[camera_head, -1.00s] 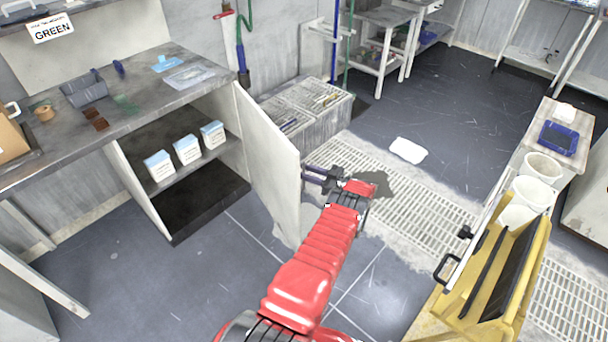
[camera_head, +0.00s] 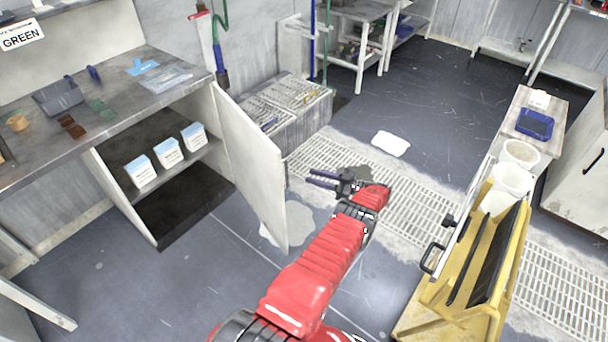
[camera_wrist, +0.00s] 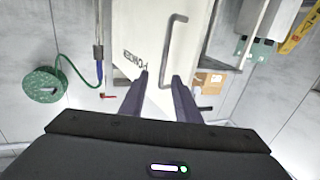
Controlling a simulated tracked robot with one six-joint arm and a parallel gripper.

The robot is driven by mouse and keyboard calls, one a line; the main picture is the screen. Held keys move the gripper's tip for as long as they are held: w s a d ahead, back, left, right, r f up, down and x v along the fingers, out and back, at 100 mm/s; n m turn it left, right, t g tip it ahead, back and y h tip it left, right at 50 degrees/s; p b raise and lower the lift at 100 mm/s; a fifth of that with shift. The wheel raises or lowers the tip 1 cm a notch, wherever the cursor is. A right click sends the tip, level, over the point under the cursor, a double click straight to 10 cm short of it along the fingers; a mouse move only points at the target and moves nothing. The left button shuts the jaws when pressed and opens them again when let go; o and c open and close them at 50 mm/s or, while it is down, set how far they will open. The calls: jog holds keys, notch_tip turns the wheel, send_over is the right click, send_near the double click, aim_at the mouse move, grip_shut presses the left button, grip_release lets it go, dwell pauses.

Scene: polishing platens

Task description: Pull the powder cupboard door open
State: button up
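The powder cupboard door (camera_head: 250,170) is a white panel that stands wide open, swung out from the right side of the cupboard under the bench. Three white and blue boxes (camera_head: 167,153) show on the shelf inside. My gripper (camera_head: 316,180) is open and empty, just right of the door's outer edge, with a gap between them in the body view. In the wrist view my fingers (camera_wrist: 162,88) are spread apart. Beyond them are the door's lettered face (camera_wrist: 145,40) and its grey bar handle (camera_wrist: 170,50). The handle is not between the fingertips.
A grey crate stack (camera_head: 290,110) stands behind the door. A yellow cart (camera_head: 470,270) is to the right of my arm. A white sheet (camera_head: 391,143) lies on the floor beyond the grating. Dark floor in front of the cupboard is clear.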

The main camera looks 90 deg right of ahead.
jog(key=shift+v, duration=1.15)
jog(key=shift+c, duration=0.2)
